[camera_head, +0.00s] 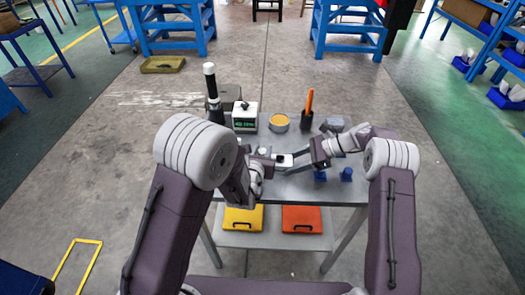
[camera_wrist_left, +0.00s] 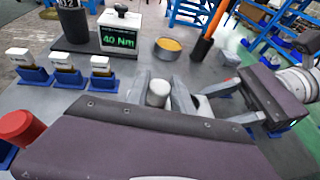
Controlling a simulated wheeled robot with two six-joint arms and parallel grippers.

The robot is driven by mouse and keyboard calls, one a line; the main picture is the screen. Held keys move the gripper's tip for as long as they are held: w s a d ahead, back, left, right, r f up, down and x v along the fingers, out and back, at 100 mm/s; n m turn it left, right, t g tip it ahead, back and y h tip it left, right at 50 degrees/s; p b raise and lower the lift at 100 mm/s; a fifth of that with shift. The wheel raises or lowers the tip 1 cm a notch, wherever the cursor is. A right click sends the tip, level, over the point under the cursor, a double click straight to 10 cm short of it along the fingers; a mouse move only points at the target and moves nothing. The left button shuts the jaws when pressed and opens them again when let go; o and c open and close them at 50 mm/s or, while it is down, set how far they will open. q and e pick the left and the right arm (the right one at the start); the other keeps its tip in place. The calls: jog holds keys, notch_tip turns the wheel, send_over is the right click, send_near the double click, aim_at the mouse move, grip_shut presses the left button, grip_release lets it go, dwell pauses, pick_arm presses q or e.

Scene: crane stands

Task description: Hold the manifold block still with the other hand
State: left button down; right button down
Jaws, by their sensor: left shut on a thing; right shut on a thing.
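The pale manifold block (camera_head: 284,160) sits near the middle of the grey table in the head view, between my two grippers. In the left wrist view, part of the block (camera_wrist_left: 203,105) shows behind a finger. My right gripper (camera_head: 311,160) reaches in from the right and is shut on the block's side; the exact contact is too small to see. My left gripper (camera_head: 264,155) is just left of the block. In the left wrist view, its fingers (camera_wrist_left: 161,98) are shut on a pale cylindrical piece (camera_wrist_left: 158,92). My left arm hides the table's left part.
Behind stand a 40 Nm display box (camera_head: 244,117), a black-handled tool (camera_head: 212,88), a yellow-topped tin (camera_head: 279,123) and an orange-handled tool (camera_head: 309,102). Blue holders (camera_head: 346,174) stand at front right. More holders (camera_wrist_left: 101,75) and a red-capped piece (camera_wrist_left: 20,128) are left.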

pick_arm(q)
jog(key=shift+r, duration=0.1)
jog(key=n+y, duration=0.4)
jog(key=shift+d+y, duration=0.2)
jog(key=shift+y, duration=0.2)
jog(key=shift+w+a+n+y, duration=0.1)
jog(key=shift+a+n+y, duration=0.1)
jog(key=shift+n+y, duration=0.35)
jog(key=shift+d+n+g+y, duration=0.1)
jog(key=shift+n+g+y, duration=0.4)
jog(key=shift+n+y, duration=0.4)
jog(key=n+g+y, duration=0.2)
jog(key=n+y, duration=0.1)
jog(key=y, duration=0.1)
jog(key=shift+g, duration=0.3)
jog(key=c, duration=1)
grip_release()
jog(key=shift+c, duration=0.2)
jog(key=shift+c, duration=0.7)
